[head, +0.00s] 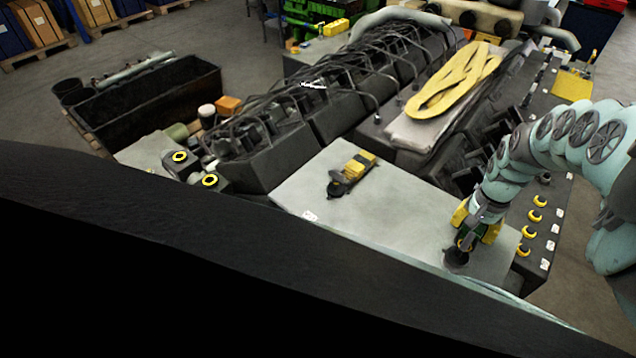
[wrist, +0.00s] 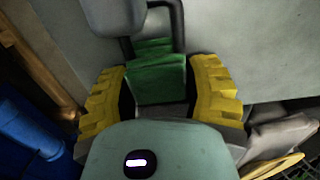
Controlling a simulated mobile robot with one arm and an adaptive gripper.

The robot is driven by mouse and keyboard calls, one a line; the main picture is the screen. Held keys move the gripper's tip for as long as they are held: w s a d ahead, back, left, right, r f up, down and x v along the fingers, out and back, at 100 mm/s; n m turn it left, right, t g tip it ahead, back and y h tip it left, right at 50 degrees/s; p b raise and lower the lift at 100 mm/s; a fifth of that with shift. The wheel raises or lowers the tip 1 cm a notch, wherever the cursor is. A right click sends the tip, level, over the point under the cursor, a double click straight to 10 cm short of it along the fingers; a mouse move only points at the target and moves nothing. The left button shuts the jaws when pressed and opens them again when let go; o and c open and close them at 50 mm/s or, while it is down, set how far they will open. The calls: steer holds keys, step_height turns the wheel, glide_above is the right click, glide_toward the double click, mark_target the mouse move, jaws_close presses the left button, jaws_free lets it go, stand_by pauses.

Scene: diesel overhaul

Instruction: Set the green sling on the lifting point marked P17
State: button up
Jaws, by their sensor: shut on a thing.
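My gripper (head: 475,224) is at the right end of the grey top plate, with its yellow fingers pointing down. I cannot tell if the sling touches the fitting. Several yellow rings (head: 532,215) with white tags line the engine's right side. The tags are too small to read, so P17 cannot be picked out.
A yellow sling with a dark shackle (head: 352,172) lies on the grey plate (head: 395,215). A long coiled yellow sling (head: 455,80) rests on the engine top. Black pipes (head: 350,70) run along the engine. A black open crate (head: 150,105) stands at left.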

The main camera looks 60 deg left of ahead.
steer(key=shift+f+b, duration=0.9)
steer(key=shift+f, duration=0.05)
stand_by(0.4)
stand_by(0.7)
steer(key=o, duration=1.4)
steer(key=shift+r, duration=0.15)
step_height(320, 180, up, 11)
steer(key=shift+w+f, duration=0.1)
steer(key=shift+r, duration=0.5)
